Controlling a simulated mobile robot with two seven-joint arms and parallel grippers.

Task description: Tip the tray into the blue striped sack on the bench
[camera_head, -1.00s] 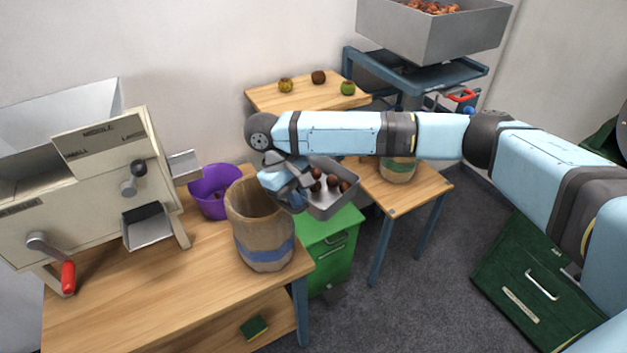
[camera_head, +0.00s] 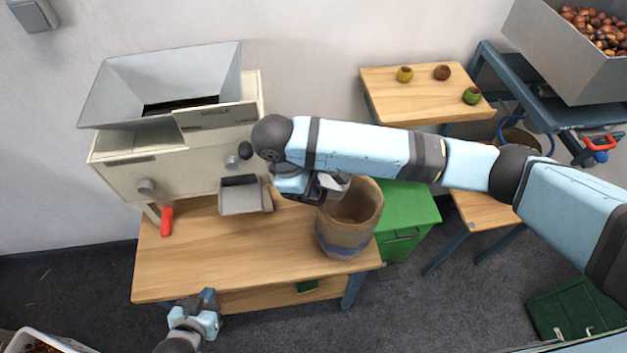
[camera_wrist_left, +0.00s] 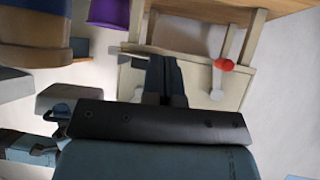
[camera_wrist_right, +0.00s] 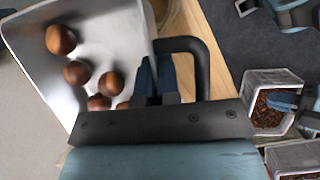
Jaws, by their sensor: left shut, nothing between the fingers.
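In the right wrist view several brown chestnuts (camera_wrist_right: 75,72) lie in the tray. In the head view the tray (camera_head: 335,182) is mostly hidden by the gripper. My left gripper (camera_head: 208,295) is shut and empty at the bench's front edge.
A cream machine (camera_head: 190,165) with a hopper, outlet chute (camera_head: 243,197) and red crank handle (camera_head: 167,221) stands left of the sack. A purple bowl (camera_wrist_left: 108,12) is near it. A green cabinet (camera_head: 405,212) stands right of the bench. A white crate (camera_head: 40,342) is at lower left.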

